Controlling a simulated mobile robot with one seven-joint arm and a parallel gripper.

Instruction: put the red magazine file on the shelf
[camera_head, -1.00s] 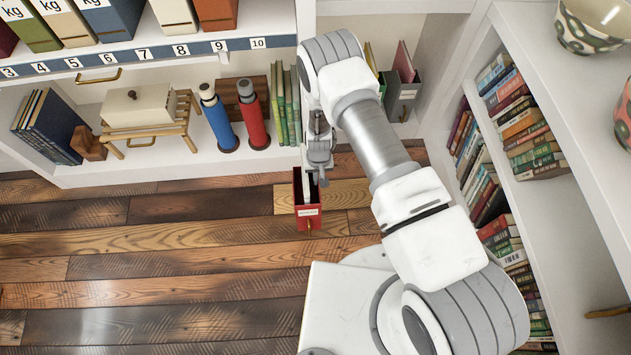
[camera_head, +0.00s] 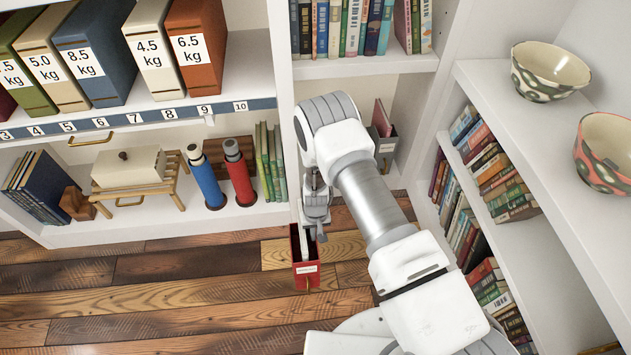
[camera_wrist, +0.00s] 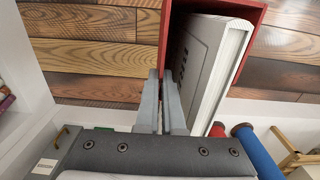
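The red magazine file (camera_head: 306,272) has a white label on its front and hangs or stands over the plank floor, in front of the back shelf unit; I cannot tell whether its base touches the floor. In the wrist view the file (camera_wrist: 242,48) holds a thick pale book (camera_wrist: 212,60). My gripper (camera_wrist: 163,78) is shut on the file's thin side wall, one finger on each side. In the head view my gripper (camera_head: 316,232) is at the file's top, partly hidden by my arm. The back unit has a lower shelf (camera_head: 240,218) and an upper shelf (camera_head: 365,66).
The lower shelf holds a blue flask (camera_head: 206,178), a red flask (camera_head: 239,174), green books (camera_head: 268,160) and a grey magazine file (camera_head: 386,147). The upper shelf bears a book row. A white bookcase (camera_head: 500,85) with two bowls stands close on the right. Floor to the left is clear.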

